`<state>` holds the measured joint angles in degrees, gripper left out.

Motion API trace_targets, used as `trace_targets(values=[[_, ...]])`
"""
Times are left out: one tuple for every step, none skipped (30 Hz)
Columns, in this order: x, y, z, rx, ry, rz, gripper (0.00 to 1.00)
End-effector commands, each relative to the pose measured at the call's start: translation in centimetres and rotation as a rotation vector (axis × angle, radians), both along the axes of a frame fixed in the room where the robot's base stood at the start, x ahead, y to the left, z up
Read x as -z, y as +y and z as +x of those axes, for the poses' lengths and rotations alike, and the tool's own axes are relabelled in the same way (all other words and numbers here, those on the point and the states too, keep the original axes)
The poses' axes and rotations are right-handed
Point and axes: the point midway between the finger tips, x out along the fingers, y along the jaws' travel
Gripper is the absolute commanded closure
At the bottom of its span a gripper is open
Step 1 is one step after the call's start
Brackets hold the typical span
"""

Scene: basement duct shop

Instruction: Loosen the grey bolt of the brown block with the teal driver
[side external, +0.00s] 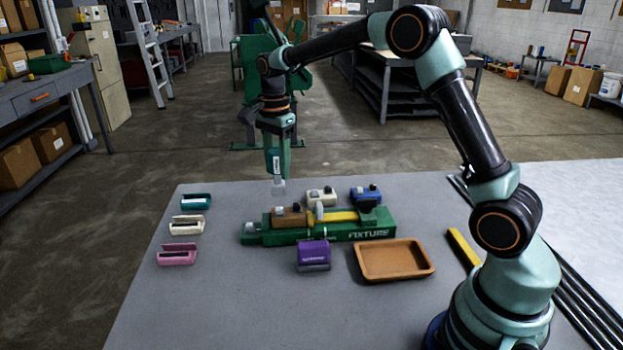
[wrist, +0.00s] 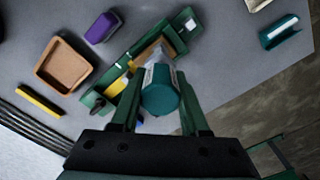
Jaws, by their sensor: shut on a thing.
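My gripper (side external: 281,155) is shut on the teal driver (side external: 272,160), which points down; in the wrist view the driver's teal end (wrist: 160,98) sits between the fingers. The driver's pale tip (side external: 279,188) is just above the brown block (side external: 292,218), with a small gap apparent. The brown block sits in the green fixture (side external: 335,236), beside a yellow part (side external: 339,216). A grey bolt (side external: 279,211) shows at the block's left end, under the tip. In the wrist view the driver hides part of the brown block (wrist: 150,50).
A white block (side external: 321,197) and a blue block (side external: 366,194) stand behind the fixture. A purple block (side external: 313,255) and a tan tray (side external: 394,260) are in front. Teal (side external: 195,202), white (side external: 187,225) and pink (side external: 177,255) holders line the left. The front left table is clear.

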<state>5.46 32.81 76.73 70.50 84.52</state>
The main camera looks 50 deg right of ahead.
Motion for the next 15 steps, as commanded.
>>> trace_targets(values=[[0.5,0.0,0.0,0.000,0.001,0.000,1.00],[0.7,0.0,0.0,0.000,0.001,0.000,1.00],[1.0,0.1,0.0,0.000,0.001,0.000,1.00],[1.3,0.1,0.0,0.000,0.001,0.000,1.00],[1.6,0.1,0.0,0.000,0.001,0.000,1.00],[1.9,0.1,0.0,0.000,0.002,0.000,1.00],[2.2,0.1,-0.1,0.000,0.002,0.000,1.00],[2.4,0.1,0.0,0.000,0.002,0.000,1.00],[2.7,0.1,0.0,0.000,0.001,0.000,1.00],[2.9,0.1,0.0,0.000,0.000,0.000,1.00],[3.0,0.1,0.0,0.000,0.000,0.000,1.00],[3.2,0.1,0.0,0.000,0.000,0.000,1.00],[3.4,0.1,0.0,0.000,0.000,0.000,1.00],[3.5,0.1,0.0,0.000,0.000,0.000,1.00],[3.7,0.1,0.0,0.000,0.000,0.000,1.00]])
